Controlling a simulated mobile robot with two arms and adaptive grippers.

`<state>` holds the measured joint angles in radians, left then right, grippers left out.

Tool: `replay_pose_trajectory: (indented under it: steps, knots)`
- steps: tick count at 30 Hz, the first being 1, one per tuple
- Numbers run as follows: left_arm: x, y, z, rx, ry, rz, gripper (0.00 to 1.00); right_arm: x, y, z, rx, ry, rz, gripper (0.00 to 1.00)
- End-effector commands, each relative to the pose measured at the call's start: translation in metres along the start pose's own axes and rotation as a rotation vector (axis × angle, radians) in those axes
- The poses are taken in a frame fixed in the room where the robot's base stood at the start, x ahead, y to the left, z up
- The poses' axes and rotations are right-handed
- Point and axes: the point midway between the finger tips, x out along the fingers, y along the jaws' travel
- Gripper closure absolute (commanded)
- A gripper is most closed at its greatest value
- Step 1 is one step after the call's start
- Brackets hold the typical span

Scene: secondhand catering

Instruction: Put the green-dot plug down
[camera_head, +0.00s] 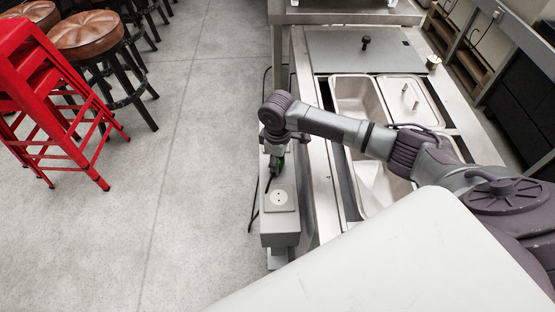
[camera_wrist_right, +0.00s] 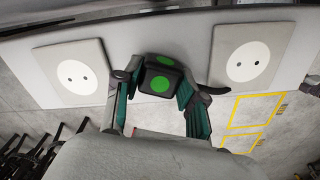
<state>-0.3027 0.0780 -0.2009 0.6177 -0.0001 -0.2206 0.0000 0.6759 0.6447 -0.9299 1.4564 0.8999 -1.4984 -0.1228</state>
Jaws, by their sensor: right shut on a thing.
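The green-dot plug (camera_wrist_right: 160,78) is a dark block with green dots in the wrist view. My right gripper (camera_wrist_right: 158,92) is shut on it, one finger on each side. Its dark cable sticks out to the right. The plug is over the pale strip between two round sockets, the left socket (camera_wrist_right: 75,76) and the right socket (camera_wrist_right: 246,61); whether it touches the strip cannot be told. In the head view my right gripper (camera_head: 275,160) points down over the grey socket block (camera_head: 280,225), behind its near socket (camera_head: 279,197). My left gripper is not in view.
A steel counter with sunken pans (camera_head: 357,103) stands right of the socket block. Black cable (camera_head: 253,219) hangs along the block's left side. A red stool (camera_head: 50,90) and brown-topped stools (camera_head: 88,35) stand at the upper left. The grey floor (camera_head: 180,180) between is clear.

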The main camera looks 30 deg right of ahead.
Motion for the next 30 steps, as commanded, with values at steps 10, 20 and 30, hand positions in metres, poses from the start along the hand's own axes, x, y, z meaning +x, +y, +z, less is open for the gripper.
replay_pose_trajectory:
  steps: [10,20,30]
  knots:
    - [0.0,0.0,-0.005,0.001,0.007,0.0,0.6,0.007,0.0,0.0,0.0,0.0,0.001,0.56]
    - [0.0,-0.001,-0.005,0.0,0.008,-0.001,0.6,0.007,0.0,0.0,0.0,0.0,0.001,0.34]
    - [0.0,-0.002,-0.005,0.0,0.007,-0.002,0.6,-0.021,0.002,-0.001,0.0,0.004,0.003,0.34]
